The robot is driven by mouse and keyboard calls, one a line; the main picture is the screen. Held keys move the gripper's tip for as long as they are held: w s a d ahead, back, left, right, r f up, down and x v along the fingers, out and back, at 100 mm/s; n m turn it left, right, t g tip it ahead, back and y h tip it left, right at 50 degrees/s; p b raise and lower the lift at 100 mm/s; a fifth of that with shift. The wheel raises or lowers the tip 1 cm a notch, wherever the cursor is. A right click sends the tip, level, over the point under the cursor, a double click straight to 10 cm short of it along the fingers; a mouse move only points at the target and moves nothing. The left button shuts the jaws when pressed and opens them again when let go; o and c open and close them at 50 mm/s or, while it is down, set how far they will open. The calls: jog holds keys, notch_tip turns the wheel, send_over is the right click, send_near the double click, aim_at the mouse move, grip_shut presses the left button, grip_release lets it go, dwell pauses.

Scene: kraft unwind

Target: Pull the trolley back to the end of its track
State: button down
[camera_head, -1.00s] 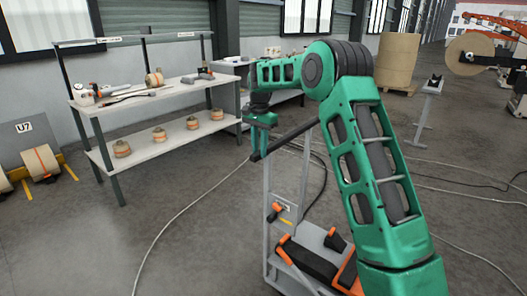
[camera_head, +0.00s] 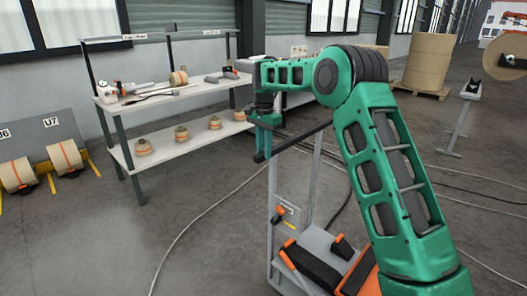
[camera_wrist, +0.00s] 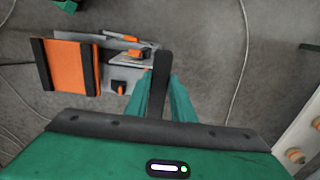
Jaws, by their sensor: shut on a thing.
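The trolley (camera_head: 318,243) is a grey wheeled frame with an orange and black bed, standing below my arm in the head view. Its dark push bar (camera_head: 302,138) runs across the top of two grey uprights. My gripper (camera_head: 262,152) is at the left end of this bar, with its green fingers closed around it. In the wrist view the dark bar (camera_wrist: 161,75) lies between the two fingers (camera_wrist: 160,95), and the trolley's orange bed (camera_wrist: 68,66) is to the left. The trolley's track and its end cannot be made out.
A two-level shelf (camera_head: 185,142) with several small rolls and tools stands at the left. Kraft rolls (camera_head: 66,157) rest in yellow-marked cradles at the far left. A grey stand (camera_head: 459,125) is at the right. Cables (camera_head: 205,215) lie on the floor; the floor front left is open.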

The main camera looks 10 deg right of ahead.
jog(key=shift+w+d+r, duration=0.15)
jog(key=shift+w+r, duration=0.05)
jog(key=shift+w, duration=0.15)
jog(key=c, duration=1.5)
grip_release()
jog(key=shift+w+f, duration=0.1)
jog(key=shift+f, duration=0.05)
jog(key=shift+a, duration=0.2)
notch_tip(320, 180, up, 11)
jog(key=shift+f, duration=0.15)
